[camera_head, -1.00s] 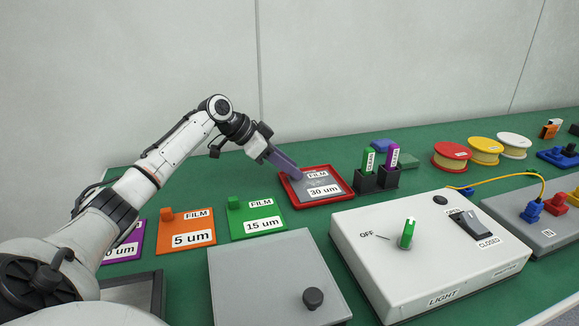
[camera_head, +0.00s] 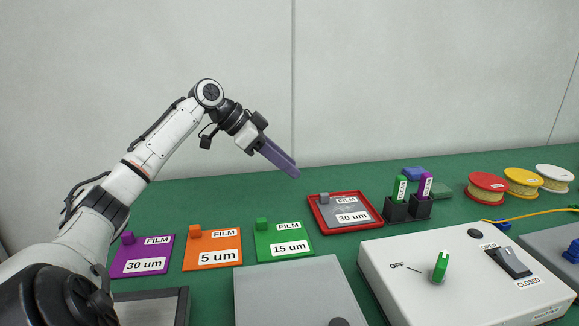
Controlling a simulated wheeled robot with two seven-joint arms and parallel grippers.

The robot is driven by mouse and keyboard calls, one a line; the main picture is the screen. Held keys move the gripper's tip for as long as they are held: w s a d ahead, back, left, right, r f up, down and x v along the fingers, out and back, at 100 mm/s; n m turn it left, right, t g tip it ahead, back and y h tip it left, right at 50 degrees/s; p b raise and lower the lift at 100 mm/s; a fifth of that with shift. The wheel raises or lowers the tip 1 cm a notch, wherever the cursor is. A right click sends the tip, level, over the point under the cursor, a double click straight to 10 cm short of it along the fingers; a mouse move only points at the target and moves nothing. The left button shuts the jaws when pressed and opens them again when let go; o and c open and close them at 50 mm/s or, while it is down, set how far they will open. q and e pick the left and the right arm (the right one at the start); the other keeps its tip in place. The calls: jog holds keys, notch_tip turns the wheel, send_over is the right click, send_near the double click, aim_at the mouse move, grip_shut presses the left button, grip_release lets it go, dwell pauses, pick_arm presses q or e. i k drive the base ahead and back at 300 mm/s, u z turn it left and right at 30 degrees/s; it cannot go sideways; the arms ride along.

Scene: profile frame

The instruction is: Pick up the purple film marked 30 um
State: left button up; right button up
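The purple film (camera_head: 120,269), marked "FILM" and "30 um", lies flat on the green table at the left, with a small purple knob on its top left corner. My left arm passes just beside its left edge. My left gripper (camera_head: 296,174) is up and to the right of it, in the air above the table. Its long purple-grey fingers point down to the right and overlap from this side, so their opening does not show. I see nothing held at their tips. My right gripper is not in view.
Orange 5 um (camera_head: 212,265) and green 15 um (camera_head: 268,245) films lie to the right of the purple one. A red tray (camera_head: 375,222) holds a grey film marked 30 um.

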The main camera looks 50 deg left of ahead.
aim_at(146, 256)
jog(key=k, duration=2)
